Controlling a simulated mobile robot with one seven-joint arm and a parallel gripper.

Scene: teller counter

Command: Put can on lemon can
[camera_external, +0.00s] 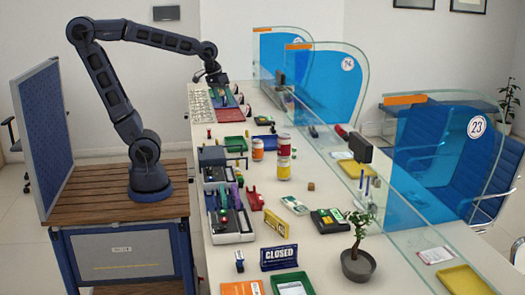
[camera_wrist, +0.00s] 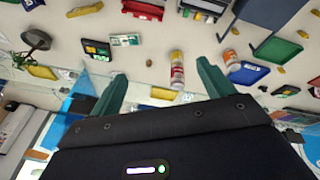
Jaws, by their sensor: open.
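A red can with a white band (camera_external: 284,146) stands upright on top of a yellow lemon can (camera_external: 284,169) near the middle of the counter. In the wrist view the same two show as a column, yellow part (camera_wrist: 177,57) above the red part (camera_wrist: 177,75). An orange-and-white can (camera_external: 257,150) stands just left of them; it also shows in the wrist view (camera_wrist: 230,57). My gripper (camera_external: 222,90) is over the far end of the counter, well away from the cans. Its fingers (camera_wrist: 160,85) are apart, with nothing held between them.
A green tray (camera_external: 235,144) and a blue tray (camera_external: 264,141) lie beyond the cans. A glass screen (camera_external: 345,175) runs along the right side. A potted plant (camera_external: 358,262) stands at the near right.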

